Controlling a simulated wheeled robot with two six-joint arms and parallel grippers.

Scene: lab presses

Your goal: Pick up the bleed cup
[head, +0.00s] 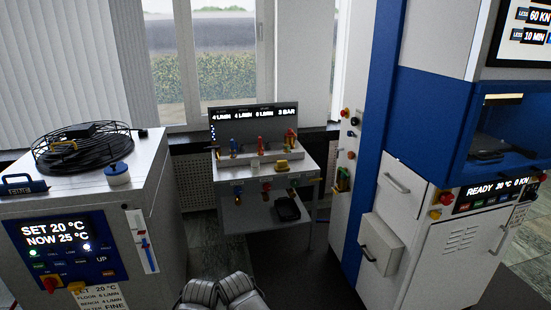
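No object is clearly recognisable as the bleed cup. A small black tray-like or cup-like object (287,208) sits low at the front of the white bench (238,176) by the window, under a row of valves. A round white container with a blue top (117,174) stands on the left machine. I cannot tell whether either is the cup. Two grey ribbed shapes at the bottom edge look like parts of my own arms. No gripper fingers show.

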